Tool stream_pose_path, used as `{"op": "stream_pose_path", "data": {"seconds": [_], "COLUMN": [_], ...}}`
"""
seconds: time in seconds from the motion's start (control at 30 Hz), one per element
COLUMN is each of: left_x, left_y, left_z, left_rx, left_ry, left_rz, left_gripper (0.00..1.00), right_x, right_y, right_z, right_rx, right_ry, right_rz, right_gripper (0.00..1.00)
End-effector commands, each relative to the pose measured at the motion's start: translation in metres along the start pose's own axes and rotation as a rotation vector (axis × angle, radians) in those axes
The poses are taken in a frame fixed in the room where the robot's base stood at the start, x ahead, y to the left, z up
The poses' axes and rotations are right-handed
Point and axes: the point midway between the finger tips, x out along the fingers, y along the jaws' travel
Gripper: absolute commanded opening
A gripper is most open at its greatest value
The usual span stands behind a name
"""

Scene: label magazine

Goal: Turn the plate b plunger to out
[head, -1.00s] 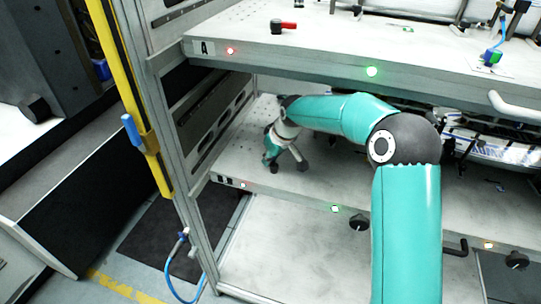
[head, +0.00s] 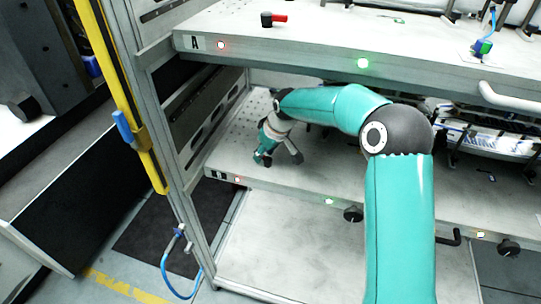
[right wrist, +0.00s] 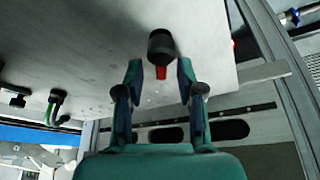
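Plate B (head: 335,165) is the lower shelf plate, with its "B" label at the left of its front edge. In the right wrist view, its plunger shows as a black round knob (right wrist: 161,44) with a short red part (right wrist: 161,72) pointing toward my gripper. My right gripper (head: 279,161) is over the left end of plate B and hides the plunger in the head view. Its two fingers, also seen in the right wrist view (right wrist: 158,78), are apart, one on each side of the red part, with gaps visible and nothing held. My left gripper is not in view.
Plate A (head: 330,48) lies above my right arm, bearing its own black and red plunger (head: 273,19). A metal frame post (head: 172,180) stands left of the plates. Dark knobs (head: 353,214) and a grab handle (head: 507,97) stick out in front.

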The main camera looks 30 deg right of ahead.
Motion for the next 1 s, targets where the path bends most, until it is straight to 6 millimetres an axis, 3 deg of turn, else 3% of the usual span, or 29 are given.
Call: {"op": "stream_pose_path", "data": {"seconds": [0.27,0.7,1.0], "left_x": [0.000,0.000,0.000], "left_y": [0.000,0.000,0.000], "left_z": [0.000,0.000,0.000], "left_rx": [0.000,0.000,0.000], "left_ry": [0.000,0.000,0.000], "left_rz": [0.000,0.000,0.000], "left_gripper": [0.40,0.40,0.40], "right_x": [-0.031,-0.063,-0.073], "right_y": [0.000,0.000,0.000], "right_z": [0.001,0.085,0.111], "right_rx": [-0.001,0.002,0.000], "right_ry": [0.000,-0.003,-0.002], "right_rz": [0.001,0.000,0.000], "right_gripper": [0.38,0.38,0.38]}}
